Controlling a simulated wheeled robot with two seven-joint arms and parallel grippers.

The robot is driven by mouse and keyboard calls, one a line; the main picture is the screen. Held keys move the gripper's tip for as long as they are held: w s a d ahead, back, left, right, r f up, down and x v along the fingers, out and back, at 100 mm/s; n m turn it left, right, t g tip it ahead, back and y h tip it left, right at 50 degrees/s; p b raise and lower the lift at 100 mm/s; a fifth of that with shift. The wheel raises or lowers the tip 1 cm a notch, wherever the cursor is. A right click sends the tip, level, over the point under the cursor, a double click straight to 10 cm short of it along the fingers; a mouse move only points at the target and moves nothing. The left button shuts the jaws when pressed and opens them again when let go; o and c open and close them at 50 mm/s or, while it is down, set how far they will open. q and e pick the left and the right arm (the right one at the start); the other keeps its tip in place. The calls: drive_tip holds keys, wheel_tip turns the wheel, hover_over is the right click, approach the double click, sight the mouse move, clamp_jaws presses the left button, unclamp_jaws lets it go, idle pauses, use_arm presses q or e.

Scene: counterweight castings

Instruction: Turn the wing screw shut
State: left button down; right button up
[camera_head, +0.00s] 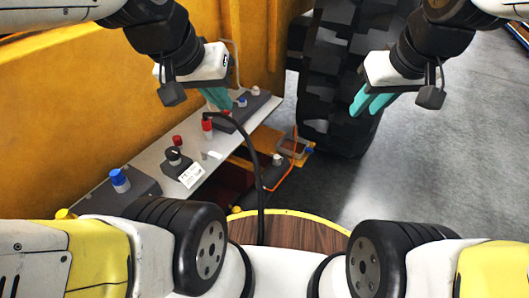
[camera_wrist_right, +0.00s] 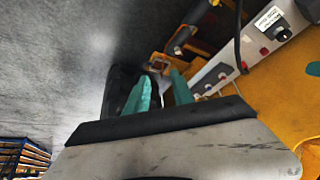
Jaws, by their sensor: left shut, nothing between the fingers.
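My left gripper (camera_head: 218,99) is shut and empty over the far part of a grey panel (camera_head: 215,153) along the yellow wall. Its teal fingers point down close to a red knob (camera_head: 207,123) and a black hose. I cannot pick out the wing screw for sure; small fittings near the left fingers are partly hidden by them. My right gripper (camera_head: 370,101) hangs in the air in front of the big tyre, away from the panel. Its teal fingers also show in the right wrist view (camera_wrist_right: 160,93), apart with nothing between them.
The panel carries a blue knob (camera_head: 119,178) on a dark box, a black dial (camera_head: 174,156) and a white label (camera_head: 192,177). A black hose (camera_head: 258,180) arches down from it. A large tyre (camera_head: 340,75) stands at the back. Grey floor (camera_head: 430,160) is clear on the right.

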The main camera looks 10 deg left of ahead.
drive_tip(key=w+a+f+n+g+h, duration=0.1)
drive_tip(key=w+a+f+n, duration=0.15)
drive_tip(key=w+n, duration=0.25)
drive_tip(key=w+a+f+n+g, duration=0.1)
drive_tip(key=w+a+f+n, duration=0.15)
drive_tip(key=w+n, duration=0.2)
drive_tip(key=n+g, duration=0.4)
drive_tip(key=n, duration=1.4)
hover_over(259, 180)
drive_tip(key=shift+h, duration=0.3)
drive_tip(key=f, duration=3)
drive_tip(key=shift+w+f, duration=0.1)
drive_tip(key=shift+w, duration=0.2)
drive_tip(key=shift+s+a+f+n, duration=0.1)
drive_tip(key=shift+f+n, duration=0.1)
drive_tip(key=shift+f, duration=0.15)
drive_tip(key=shift+a+f+n, duration=0.1)
drive_tip(key=shift+f+n, duration=0.05)
drive_tip(key=shift+f, duration=0.2)
wheel_tip(259, 180, down, 7)
drive_tip(key=shift+f, duration=0.1)
clamp_jaws()
